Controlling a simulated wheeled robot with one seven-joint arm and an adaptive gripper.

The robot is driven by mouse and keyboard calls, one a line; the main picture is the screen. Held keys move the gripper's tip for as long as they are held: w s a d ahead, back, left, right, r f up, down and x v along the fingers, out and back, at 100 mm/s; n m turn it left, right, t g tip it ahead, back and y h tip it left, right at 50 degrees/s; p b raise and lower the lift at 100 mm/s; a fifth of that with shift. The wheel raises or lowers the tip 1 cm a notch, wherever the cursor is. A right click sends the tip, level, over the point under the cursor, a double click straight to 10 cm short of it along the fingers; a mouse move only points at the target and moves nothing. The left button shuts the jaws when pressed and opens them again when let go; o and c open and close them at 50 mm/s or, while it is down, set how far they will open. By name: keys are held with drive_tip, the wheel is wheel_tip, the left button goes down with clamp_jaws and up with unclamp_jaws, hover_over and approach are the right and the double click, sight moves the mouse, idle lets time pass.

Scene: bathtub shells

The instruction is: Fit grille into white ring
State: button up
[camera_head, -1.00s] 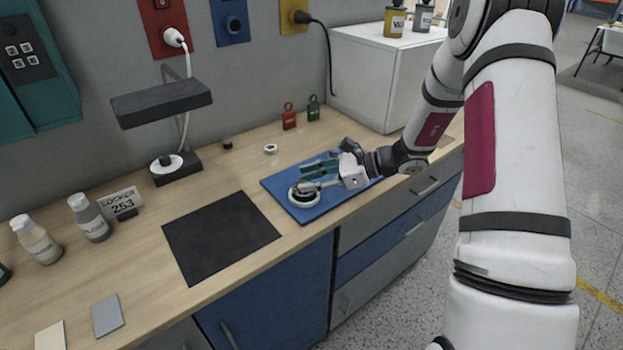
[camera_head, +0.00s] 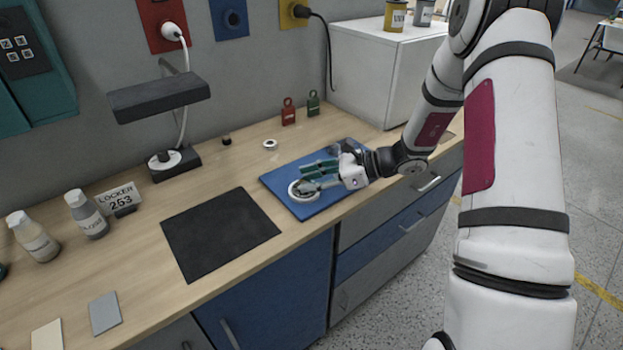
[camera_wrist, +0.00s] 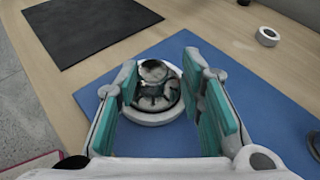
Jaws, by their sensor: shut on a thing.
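The white ring (camera_head: 294,194) lies on the blue mat (camera_head: 304,211); in the wrist view the ring (camera_wrist: 165,119) shows below the fingers. The grille (camera_wrist: 150,96), a dark and grey round piece with radial slots and a round knob-like part on top, appears within the ring's outline. Whether it is fully seated or level there, I cannot tell. My gripper (camera_head: 314,180) is low over the ring, its teal fingers on both sides of the grille in the wrist view (camera_wrist: 157,72), shut on it. The fingers hide part of the ring in the head view.
A black mat (camera_head: 220,235) lies left of the blue mat. A small white roll-like ring (camera_head: 270,144) stands behind, near a red tag (camera_head: 288,112) and a green tag (camera_head: 313,104). A dark lamp-like stand (camera_head: 160,100) and bottles (camera_head: 87,216) are further left.

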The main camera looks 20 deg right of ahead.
drive_tip(key=shift+r, duration=0.4)
drive_tip(key=shift+f, duration=0.4)
idle(1.6)
drive_tip(key=shift+r, duration=0.4)
drive_tip(key=shift+a+f, duration=0.1)
drive_tip(key=shift+f, duration=0.4)
idle(1.5)
drive_tip(key=shift+r, duration=0.15)
drive_tip(key=shift+r, duration=0.35)
idle(1.5)
drive_tip(key=shift+f, duration=0.5)
